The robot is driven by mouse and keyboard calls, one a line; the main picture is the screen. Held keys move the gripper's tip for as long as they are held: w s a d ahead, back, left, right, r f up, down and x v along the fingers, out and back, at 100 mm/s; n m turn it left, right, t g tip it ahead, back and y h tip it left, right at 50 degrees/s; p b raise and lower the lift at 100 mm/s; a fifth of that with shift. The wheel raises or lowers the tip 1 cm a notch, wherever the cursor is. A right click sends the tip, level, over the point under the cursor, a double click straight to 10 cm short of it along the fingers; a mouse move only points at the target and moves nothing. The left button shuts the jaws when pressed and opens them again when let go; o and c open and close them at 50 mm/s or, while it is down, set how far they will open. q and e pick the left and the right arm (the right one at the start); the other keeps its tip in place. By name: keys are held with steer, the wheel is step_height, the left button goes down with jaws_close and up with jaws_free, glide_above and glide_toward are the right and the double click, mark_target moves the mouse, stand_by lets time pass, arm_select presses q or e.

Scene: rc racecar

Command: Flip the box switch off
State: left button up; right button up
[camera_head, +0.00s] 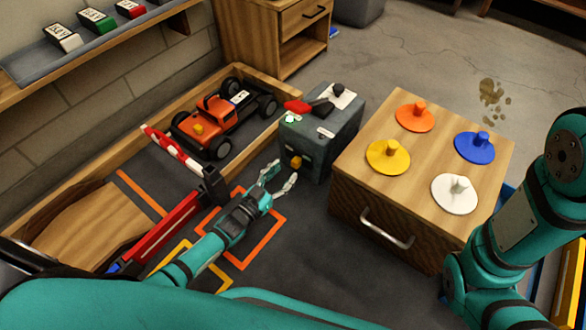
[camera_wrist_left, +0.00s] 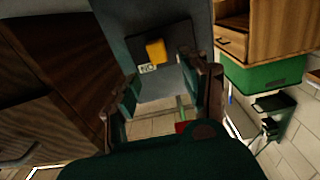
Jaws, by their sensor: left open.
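The grey box (camera_head: 318,135) stands on the dark mat beside the wooden cabinet. A small yellow-orange switch (camera_head: 295,162) sticks out of its front face. In the left wrist view the yellow switch (camera_wrist_left: 155,51) sits on a dark panel, beside a small white label with letters that seem upside down. My left gripper (camera_head: 279,178) is open and empty just in front of the switch, its fingers apart and pointing toward the box. In the left wrist view its open fingers (camera_wrist_left: 165,92) lie on either side below the switch, apart from it. My right gripper is out of view.
The box top carries a red handle (camera_head: 297,106) and a black lever knob (camera_head: 338,89). The cabinet (camera_head: 400,185) with coloured knobbed discs stands close right. An orange toy truck (camera_head: 222,118) sits behind a red-white barrier (camera_head: 172,150) on the left.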

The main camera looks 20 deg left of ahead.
mark_target(294, 163)
arm_select(q)
steer(key=b+x, duration=0.1)
steer(key=x, duration=0.3)
steer(key=shift+f+b, duration=0.15)
steer(key=shift+b, duration=0.25)
steer(key=shift+w+d, duration=0.2)
steer(key=shift+w, duration=0.3)
jaws_close()
